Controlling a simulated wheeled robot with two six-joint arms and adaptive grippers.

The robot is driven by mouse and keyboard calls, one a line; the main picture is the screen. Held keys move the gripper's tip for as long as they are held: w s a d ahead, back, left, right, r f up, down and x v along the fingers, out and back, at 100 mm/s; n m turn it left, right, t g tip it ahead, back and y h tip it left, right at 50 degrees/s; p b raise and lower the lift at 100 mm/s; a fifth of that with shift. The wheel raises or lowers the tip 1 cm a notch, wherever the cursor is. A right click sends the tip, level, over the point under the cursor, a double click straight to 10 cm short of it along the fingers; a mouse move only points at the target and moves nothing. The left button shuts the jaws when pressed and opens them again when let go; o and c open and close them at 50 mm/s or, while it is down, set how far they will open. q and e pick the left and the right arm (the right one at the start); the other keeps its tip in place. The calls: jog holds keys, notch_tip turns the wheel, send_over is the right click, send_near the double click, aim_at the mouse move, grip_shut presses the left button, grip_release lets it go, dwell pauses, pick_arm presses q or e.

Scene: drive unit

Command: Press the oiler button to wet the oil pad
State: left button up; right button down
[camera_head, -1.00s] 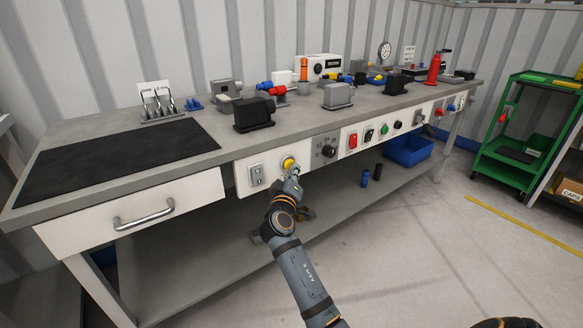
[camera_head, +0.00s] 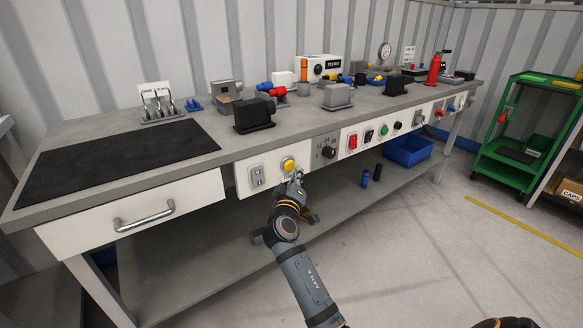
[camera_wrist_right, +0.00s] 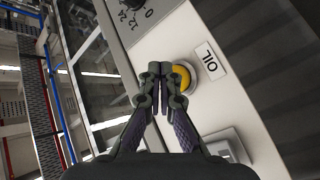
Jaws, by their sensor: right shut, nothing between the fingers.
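The round yellow oiler button (camera_head: 288,164) is on the white front panel of the workbench. It also shows in the right wrist view (camera_wrist_right: 182,78), beside a label (camera_wrist_right: 210,62) reading OIL. My right gripper (camera_head: 300,173) is shut and empty just to the right of the button. In the wrist view its closed fingertips (camera_wrist_right: 160,70) overlap the button's left edge; I cannot tell whether they touch it. A grey block-shaped device (camera_head: 228,91) on the bench has a brownish patch on its face, possibly the oil pad. My left gripper is out of view.
A grey socket plate (camera_head: 257,176) is left of the button, and a dial knob (camera_head: 328,152) is right of it. Further right are a red switch (camera_head: 352,142) and a green button (camera_head: 384,130). A drawer handle (camera_head: 145,215) sticks out at left. The floor in front is clear.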

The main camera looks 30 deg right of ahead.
jog(key=s+p, duration=0.1)
jog(key=s, duration=0.5)
jog(key=shift+d, duration=0.25)
dwell(0.6)
